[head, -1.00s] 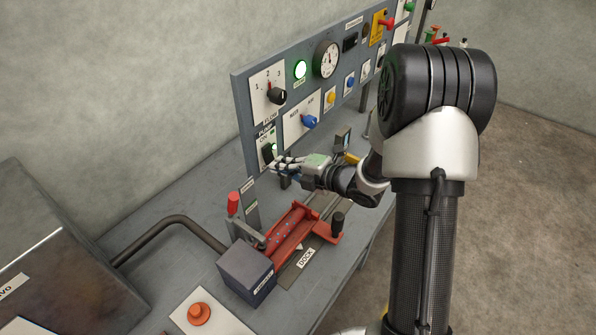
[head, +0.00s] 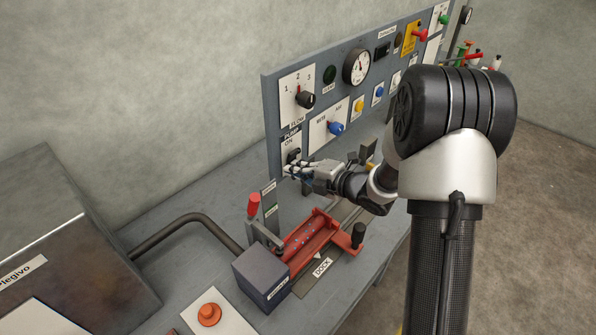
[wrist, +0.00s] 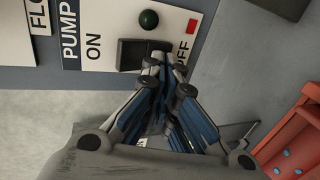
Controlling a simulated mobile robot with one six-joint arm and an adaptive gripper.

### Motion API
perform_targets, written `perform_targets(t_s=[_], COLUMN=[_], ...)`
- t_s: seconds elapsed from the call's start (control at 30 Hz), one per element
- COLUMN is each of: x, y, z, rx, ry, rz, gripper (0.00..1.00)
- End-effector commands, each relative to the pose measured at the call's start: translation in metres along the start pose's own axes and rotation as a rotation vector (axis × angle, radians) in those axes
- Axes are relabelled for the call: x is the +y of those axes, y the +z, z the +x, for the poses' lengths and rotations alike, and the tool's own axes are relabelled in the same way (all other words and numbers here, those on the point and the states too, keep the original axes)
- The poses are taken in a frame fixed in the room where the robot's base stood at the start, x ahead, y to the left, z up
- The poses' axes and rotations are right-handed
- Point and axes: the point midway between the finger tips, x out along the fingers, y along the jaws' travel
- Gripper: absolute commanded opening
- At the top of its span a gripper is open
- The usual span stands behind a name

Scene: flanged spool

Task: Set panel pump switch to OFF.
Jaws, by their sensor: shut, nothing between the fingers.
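The pump switch (wrist: 132,54) is a black rocker on a white plate marked PUMP, with ON at its left end and OFF at its right end in the wrist view. My gripper (wrist: 158,62) is shut and empty, its fingertips at the OFF end of the rocker, touching or nearly so. The fingers hide that end and part of the OFF label. The lamp (wrist: 149,19) beside the switch is dark green and unlit. In the head view the pump switch (head: 293,155) is partly behind my gripper (head: 288,169). The rocker's exact tilt is hard to tell.
The panel also carries a black flow knob (head: 306,100), a gauge (head: 357,67), an unlit round lamp (head: 329,75) and a blue knob (head: 336,128). Below my gripper are a red dock fixture (head: 310,236) and a red-handled lever (head: 254,205). A metal box (head: 70,235) stands left.

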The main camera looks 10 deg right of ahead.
Motion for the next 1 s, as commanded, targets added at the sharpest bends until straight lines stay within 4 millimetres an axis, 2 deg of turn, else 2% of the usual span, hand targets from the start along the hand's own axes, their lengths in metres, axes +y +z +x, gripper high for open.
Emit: perform_targets(t_s=[0.53, 1.0], x=[0.017, 0.020], y=[0.000, 0.000], z=[-0.005, -0.003], rx=[0.000, 0.000], ry=[0.002, 0.003], rz=[-0.002, -0.002], gripper=[0.00, 0.00])
